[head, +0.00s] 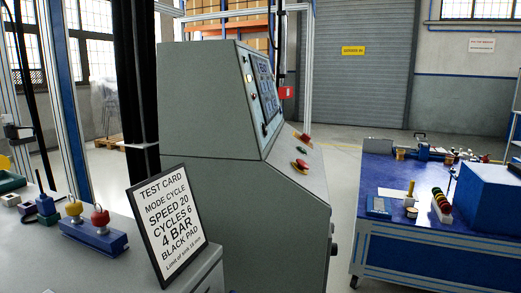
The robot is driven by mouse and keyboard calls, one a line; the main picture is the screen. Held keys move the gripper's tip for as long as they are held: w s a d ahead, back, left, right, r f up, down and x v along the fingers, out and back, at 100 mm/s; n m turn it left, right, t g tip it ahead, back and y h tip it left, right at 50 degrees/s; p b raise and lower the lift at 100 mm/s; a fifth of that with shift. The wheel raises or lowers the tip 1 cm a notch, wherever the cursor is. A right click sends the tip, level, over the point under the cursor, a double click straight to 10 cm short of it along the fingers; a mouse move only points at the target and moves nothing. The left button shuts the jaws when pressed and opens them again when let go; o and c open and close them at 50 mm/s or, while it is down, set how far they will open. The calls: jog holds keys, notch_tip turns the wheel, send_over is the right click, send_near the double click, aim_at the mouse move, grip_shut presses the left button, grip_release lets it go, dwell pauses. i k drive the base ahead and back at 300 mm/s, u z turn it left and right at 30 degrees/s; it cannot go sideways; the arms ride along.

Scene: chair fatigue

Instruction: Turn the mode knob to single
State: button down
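A grey console (210,170) stands in the middle, seen mostly from its side. Its sloped front faces right and carries a dark display panel (264,85) with white text, seen at a steep angle. On the lower ledge are a red button (300,164) and another red control (305,138). Small dark round parts (333,248) stick out of the front lower down. I cannot tell which control is the mode knob, or its setting. A test card (167,222) reads "MODE CYCLE, SPEED 20, CYCLES 6, 4 BAR, BLACK PAD". My gripper is not in view.
The card leans on a grey bench (110,270) at front left, beside a blue block (93,234) with red and yellow knobs. A blue table (400,235) with tools and a blue box (488,195) stands right. Floor (345,200) is clear between console and table.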

aim_at(334, 245)
jog(key=z, duration=1.8)
jog(key=i, duration=1.45)
jog(key=u, duration=3.05)
